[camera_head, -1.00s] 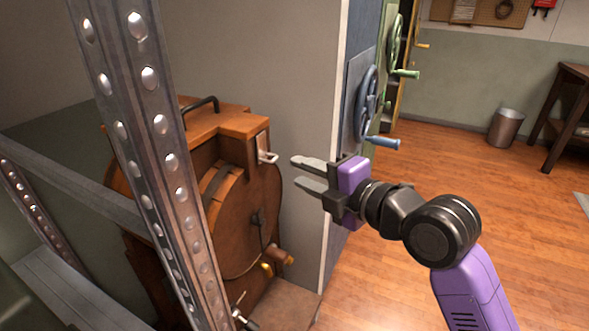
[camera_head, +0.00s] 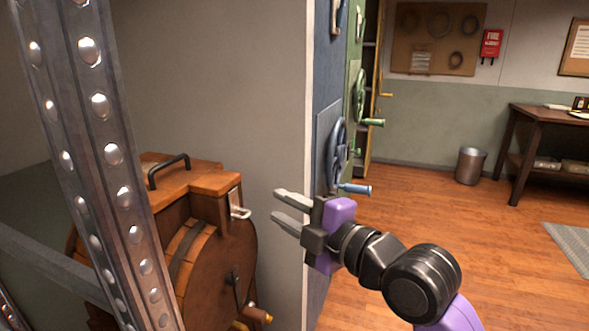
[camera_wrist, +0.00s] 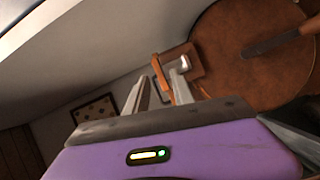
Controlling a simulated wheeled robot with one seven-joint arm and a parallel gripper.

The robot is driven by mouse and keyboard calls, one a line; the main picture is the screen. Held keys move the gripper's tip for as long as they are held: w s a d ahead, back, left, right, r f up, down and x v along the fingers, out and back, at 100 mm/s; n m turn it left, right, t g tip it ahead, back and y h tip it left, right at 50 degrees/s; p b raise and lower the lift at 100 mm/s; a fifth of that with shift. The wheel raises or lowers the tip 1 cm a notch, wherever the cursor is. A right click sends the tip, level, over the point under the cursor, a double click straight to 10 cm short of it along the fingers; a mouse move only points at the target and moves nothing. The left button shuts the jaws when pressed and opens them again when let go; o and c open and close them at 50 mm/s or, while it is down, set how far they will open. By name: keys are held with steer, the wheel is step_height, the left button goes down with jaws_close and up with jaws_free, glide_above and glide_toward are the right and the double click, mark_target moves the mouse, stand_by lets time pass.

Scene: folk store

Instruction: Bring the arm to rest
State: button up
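My gripper (camera_head: 283,212) is held out in the air at the middle of the head view, in front of the grey wall panel. Its two grey fingers point left and stand apart with nothing between them. In the wrist view the fingers (camera_wrist: 158,92) are also apart and empty. My purple and black arm reaches up from the lower right. The wooden drum machine (camera_head: 205,255) is left of the fingertips, with a small light latch (camera_head: 239,205) on its upper box. I see a gap between fingertips and latch in the picture.
A riveted metal post (camera_head: 105,160) and a crossbar stand close on the left. Blue (camera_head: 337,155) and green (camera_head: 360,97) handwheels are mounted behind my gripper. The wooden floor at right is clear up to the bin (camera_head: 470,165) and dark table (camera_head: 540,112).

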steer(key=s+d+r+m+t+h, duration=0.25)
steer(key=d+m+t, duration=0.4)
steer(key=m, duration=0.35)
steer(key=s+d+f+m+t+h, duration=0.3)
steer(key=s+d+f+m+h, duration=0.5)
steer(key=m, duration=0.4)
steer(key=s+d+f+m+g+h, duration=0.1)
steer(key=s+d+f+g, duration=0.15)
steer(key=s+f, duration=0.65)
steer(key=s+d+f+g, duration=0.2)
steer(key=s+d+f, duration=0.15)
steer(key=s, duration=1.15)
steer(key=s+d+f+m+g+h, duration=0.1)
steer(key=s+d+f+g, duration=0.15)
steer(key=s+f, duration=0.7)
step_height(320, 180, up, 16)
steer(key=s+p, duration=0.1)
steer(key=p, duration=1.2)
steer(key=shift+s+a, duration=0.35)
steer(key=shift+a, duration=0.05)
